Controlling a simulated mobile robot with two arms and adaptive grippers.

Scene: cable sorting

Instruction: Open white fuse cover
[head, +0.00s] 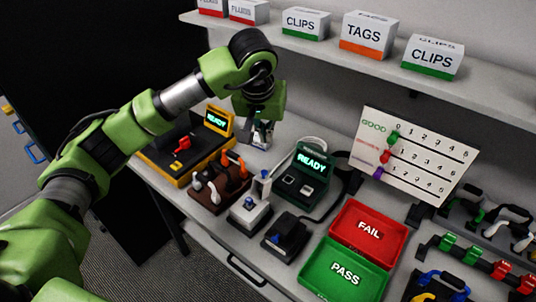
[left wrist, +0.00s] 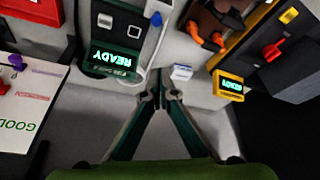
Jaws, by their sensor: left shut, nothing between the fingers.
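My left gripper (head: 261,136) reaches down over the back of the bench, between the yellow-edged tester and the green READY device. Its fingers are shut and empty. In the left wrist view the fingertips (left wrist: 158,94) meet just short of a small white block (left wrist: 181,72) with a blue marking. This block may be the white fuse cover, but I cannot tell for sure. It appears closed and apart from the fingertips. In the head view the gripper mostly hides that spot. My right gripper is not in view.
The yellow-edged tester (head: 182,143) stands left of the gripper, and the green READY device (head: 303,175) right. A white box with a blue knob (head: 249,212), a red FAIL tray (head: 368,233) and a green PASS tray (head: 342,271) are nearer. A shelf (head: 330,50) with boxes hangs behind.

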